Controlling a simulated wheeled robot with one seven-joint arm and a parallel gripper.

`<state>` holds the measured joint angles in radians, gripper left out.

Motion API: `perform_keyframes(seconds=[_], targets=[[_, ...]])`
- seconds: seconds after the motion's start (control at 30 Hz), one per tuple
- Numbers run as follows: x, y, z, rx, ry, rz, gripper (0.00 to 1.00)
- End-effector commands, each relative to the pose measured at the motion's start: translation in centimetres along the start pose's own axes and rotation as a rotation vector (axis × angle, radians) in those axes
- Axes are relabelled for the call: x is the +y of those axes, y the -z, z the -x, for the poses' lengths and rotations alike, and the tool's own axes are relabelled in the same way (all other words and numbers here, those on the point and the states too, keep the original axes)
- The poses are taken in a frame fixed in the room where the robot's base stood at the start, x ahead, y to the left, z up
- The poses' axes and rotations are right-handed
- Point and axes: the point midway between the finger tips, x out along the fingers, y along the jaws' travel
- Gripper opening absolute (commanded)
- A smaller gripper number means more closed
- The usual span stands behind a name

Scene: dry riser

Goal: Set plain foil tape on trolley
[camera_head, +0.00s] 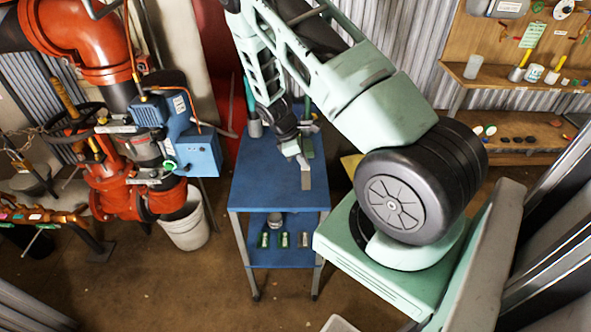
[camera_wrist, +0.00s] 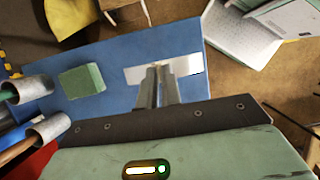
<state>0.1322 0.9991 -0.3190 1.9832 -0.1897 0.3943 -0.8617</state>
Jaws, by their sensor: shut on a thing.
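The plain foil tape (camera_wrist: 186,65) is a flat, silvery-white strip in the wrist view. My gripper (camera_wrist: 160,68) is shut on it near its middle, and the fingers hide part of it. In the head view the tape (camera_head: 306,178) shows as a small grey piece below my gripper (camera_head: 301,158). The trolley (camera_head: 262,185) has a blue top, also seen in the wrist view (camera_wrist: 110,105). The tape is over the right part of this top. I cannot tell whether it touches it.
A green block (camera_wrist: 82,80) lies on the trolley top. Grey cups with tools (camera_wrist: 27,90) stand at one end. Small items sit on the lower shelf (camera_head: 268,258). Red pipework (camera_head: 115,190) and a white bucket (camera_head: 184,222) are left. The top's near part is clear.

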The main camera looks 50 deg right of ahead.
Motion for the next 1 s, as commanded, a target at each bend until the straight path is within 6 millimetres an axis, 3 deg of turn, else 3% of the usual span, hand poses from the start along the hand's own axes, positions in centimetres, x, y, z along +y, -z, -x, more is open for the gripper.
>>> perform_keyframes(seconds=[0.53, 0.9, 1.0], targets=[[0.0, 2.1, -5.2, -0.001, 0.001, -0.001, 0.00], [0.0, 2.3, -5.7, 0.000, 0.000, -0.002, 0.00], [0.0, 2.3, -5.6, 0.000, 0.000, -0.002, 0.28]])
